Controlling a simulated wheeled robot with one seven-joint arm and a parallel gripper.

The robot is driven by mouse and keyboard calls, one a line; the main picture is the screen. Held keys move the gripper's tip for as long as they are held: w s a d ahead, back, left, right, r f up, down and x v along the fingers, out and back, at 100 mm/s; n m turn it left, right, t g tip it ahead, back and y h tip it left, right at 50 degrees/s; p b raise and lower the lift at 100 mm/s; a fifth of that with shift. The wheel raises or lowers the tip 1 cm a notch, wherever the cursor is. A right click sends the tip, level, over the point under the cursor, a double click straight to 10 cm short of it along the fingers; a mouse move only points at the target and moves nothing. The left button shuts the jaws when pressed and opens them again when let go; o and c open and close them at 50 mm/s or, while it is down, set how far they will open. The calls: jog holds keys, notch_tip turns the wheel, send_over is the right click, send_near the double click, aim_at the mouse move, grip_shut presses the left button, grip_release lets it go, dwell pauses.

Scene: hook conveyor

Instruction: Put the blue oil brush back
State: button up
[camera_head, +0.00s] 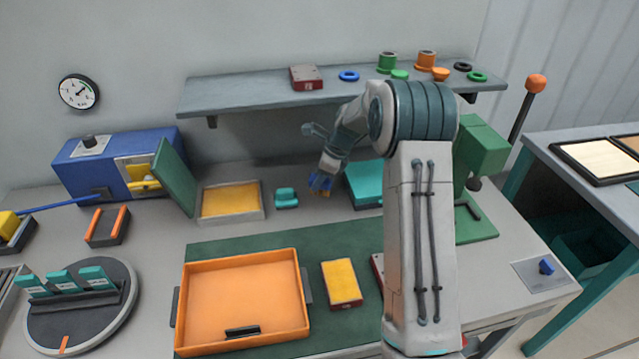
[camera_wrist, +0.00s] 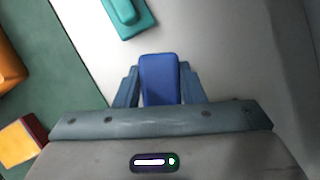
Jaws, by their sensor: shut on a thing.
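The blue oil brush (camera_wrist: 160,78) is between the two fingers of my gripper (camera_wrist: 160,84) in the wrist view, its blue block-shaped part showing. In the head view, my gripper (camera_head: 321,181) is above the back of the bench, between a small teal block and a larger teal box, with the blue brush (camera_head: 318,184) at its tips. A bit of orange shows just under the blue part. The brush's lower end is mostly hidden. A low dark holder with two orange rails (camera_head: 106,227) stands empty at the left.
The small teal block (camera_head: 286,198) and a yellow-filled tray (camera_head: 231,201) lie left of my gripper; the teal box (camera_head: 365,183) is right. A shelf (camera_head: 240,93) overhangs behind. An orange tray (camera_head: 243,300) and a yellow block (camera_head: 342,284) occupy the front.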

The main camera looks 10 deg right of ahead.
jog(key=shift+f, duration=1.3)
jog(key=shift+f, duration=0.2)
jog(key=o, duration=1)
jog(key=shift+c, duration=0.2)
jog(key=shift+r, duration=0.1)
